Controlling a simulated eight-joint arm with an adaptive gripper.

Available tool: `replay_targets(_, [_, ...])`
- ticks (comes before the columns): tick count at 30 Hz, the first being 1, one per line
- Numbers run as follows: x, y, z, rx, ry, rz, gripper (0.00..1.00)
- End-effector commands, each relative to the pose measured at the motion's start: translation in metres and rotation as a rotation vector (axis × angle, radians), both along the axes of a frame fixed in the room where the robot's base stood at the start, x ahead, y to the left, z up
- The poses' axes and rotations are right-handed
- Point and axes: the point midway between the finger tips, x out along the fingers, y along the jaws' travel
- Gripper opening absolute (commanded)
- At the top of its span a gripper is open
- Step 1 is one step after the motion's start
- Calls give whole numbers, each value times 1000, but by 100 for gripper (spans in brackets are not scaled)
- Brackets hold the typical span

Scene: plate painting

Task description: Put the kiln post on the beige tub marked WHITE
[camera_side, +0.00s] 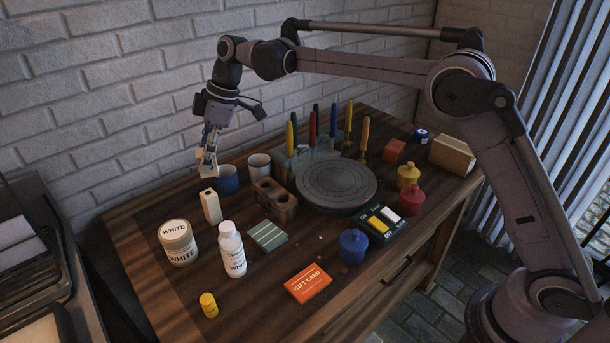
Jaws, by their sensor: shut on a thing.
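The beige tub (178,246) marked WHITE stands upright at the front left of the table, with its round lid on. My gripper (208,168) is above the table's back left, behind and above the tub, and points down. It is shut on a small pale tan block, which looks to be the kiln post (207,173); the fingers hide part of it. The block is held clear of the tub. A taller cream post (212,208) with a dark hole on top stands just below my gripper and behind the tub.
A white bottle (231,252) stands right of the tub. A blue cup (227,181) and a white cup (259,167) are near my gripper. A brown holed block (276,203) and a round turntable (336,184) lie further right.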

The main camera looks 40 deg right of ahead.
Motion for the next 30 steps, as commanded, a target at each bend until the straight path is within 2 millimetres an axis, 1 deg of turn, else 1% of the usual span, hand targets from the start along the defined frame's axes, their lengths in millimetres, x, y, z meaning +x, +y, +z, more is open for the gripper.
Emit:
replay_targets(5, [1,30,-18,0,0,4,0])
replay_targets(12, [3,78,-46,1,0,4,0])
replay_targets(16, [4,99,-59,0,0,3,0])
replay_targets(19, [5,108,-65,0,-1,2,0])
replay_targets(23, [5,113,-70,0,0,1,0])
replay_targets(30, [5,113,-100,1,-1,1,0])
